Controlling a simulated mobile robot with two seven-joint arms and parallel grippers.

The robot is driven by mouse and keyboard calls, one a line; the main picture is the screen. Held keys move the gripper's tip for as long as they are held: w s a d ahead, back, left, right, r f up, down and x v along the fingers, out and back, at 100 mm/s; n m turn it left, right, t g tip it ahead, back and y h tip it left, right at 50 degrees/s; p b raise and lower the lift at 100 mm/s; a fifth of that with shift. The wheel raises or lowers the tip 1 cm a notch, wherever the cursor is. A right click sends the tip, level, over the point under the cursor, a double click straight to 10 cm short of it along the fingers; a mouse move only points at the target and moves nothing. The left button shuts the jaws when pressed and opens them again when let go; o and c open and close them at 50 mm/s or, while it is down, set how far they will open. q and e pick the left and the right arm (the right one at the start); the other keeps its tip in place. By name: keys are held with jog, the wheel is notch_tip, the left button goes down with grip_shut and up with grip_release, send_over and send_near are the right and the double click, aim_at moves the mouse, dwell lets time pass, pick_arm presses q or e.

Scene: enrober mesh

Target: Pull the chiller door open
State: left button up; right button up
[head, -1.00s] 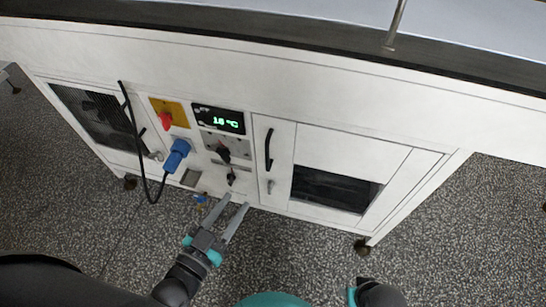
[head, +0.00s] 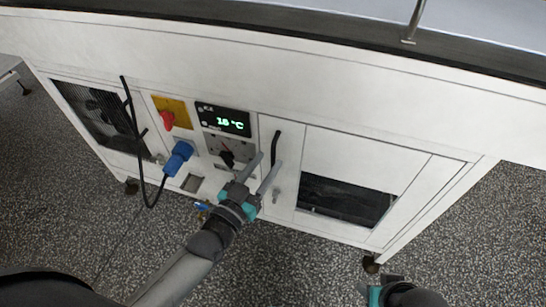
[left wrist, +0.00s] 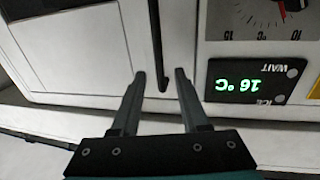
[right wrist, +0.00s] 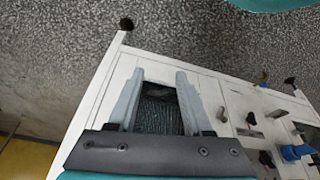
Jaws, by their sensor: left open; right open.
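The white chiller door panel (head: 283,205) looks flush with the cabinet front. Its upright black handle (head: 276,147) also shows in the left wrist view (left wrist: 156,40). My right gripper (right wrist: 160,77) is open and empty, facing the cabinet's dark window from a distance. Only part of the right arm shows in the head view.
Left of the handle are the green temperature display (head: 224,121), a red switch (head: 167,120) on a yellow plate and a blue plug (head: 178,158) with a black cable. A small latch (head: 275,195) sits below the handle. A dark window (head: 345,200) is at right. Speckled floor (head: 300,275) is clear in front.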

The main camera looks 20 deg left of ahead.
aim_at(272, 157)
pick_arm(q)
jog(key=shift+b+x, duration=0.5)
jog(key=shift+x, duration=1.4)
pick_arm(e)
jog(key=shift+r, duration=1.45)
pick_arm(q)
jog(key=shift+c, duration=0.4)
grip_shut()
